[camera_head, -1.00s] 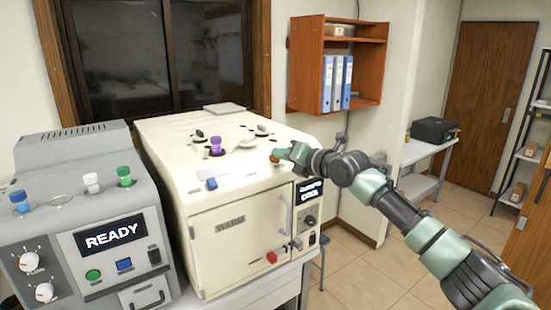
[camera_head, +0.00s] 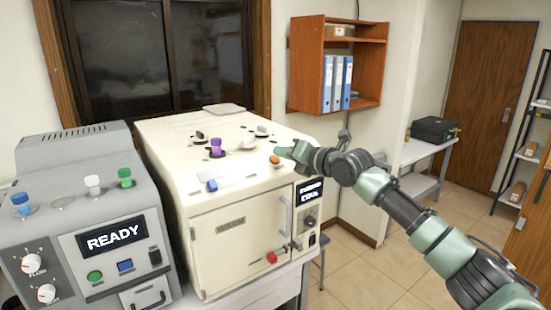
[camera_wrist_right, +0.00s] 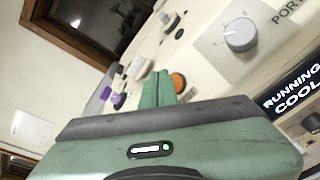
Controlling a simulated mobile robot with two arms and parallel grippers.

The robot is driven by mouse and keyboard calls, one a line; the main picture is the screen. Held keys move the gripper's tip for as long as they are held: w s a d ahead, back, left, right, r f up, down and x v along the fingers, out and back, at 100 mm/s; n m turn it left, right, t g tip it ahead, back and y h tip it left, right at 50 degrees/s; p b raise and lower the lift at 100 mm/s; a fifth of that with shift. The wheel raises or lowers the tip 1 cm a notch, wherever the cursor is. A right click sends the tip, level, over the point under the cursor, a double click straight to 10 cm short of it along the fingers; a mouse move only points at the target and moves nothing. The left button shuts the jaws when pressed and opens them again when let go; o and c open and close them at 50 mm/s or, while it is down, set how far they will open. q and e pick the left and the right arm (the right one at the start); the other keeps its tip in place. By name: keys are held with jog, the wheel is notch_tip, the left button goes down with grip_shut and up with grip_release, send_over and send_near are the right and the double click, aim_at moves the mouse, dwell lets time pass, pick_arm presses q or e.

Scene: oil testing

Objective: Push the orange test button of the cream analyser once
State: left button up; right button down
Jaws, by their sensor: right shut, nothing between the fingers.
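The cream analyser (camera_head: 180,170) stands on the bench in the middle of the head view. Its orange test button (camera_head: 275,159) shows on the right part of the sloping top, beside my right fingertips. My right gripper (camera_head: 283,152) is shut and empty. In the right wrist view, the closed green fingers (camera_wrist_right: 160,86) are beside the orange button (camera_wrist_right: 178,82), overlapping its left edge; whether they touch it cannot be told. The analyser's display (camera_wrist_right: 292,90) reads "RUNNING COOL" there. My left gripper is not in view.
A grey machine (camera_head: 90,230) with a "READY" display stands to the left. The analyser top also carries a purple knob (camera_head: 216,147), a blue switch (camera_head: 212,185) and several other controls. An orange wall shelf (camera_head: 338,65) with blue binders hangs behind.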

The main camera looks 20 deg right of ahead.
jog(key=s+r+p, duration=0.1)
jog(key=r+p, duration=0.1)
jog(key=s+d+r+p, duration=0.1)
jog(key=r, duration=0.1)
jog(key=shift+s, duration=0.3)
dwell(0.7)
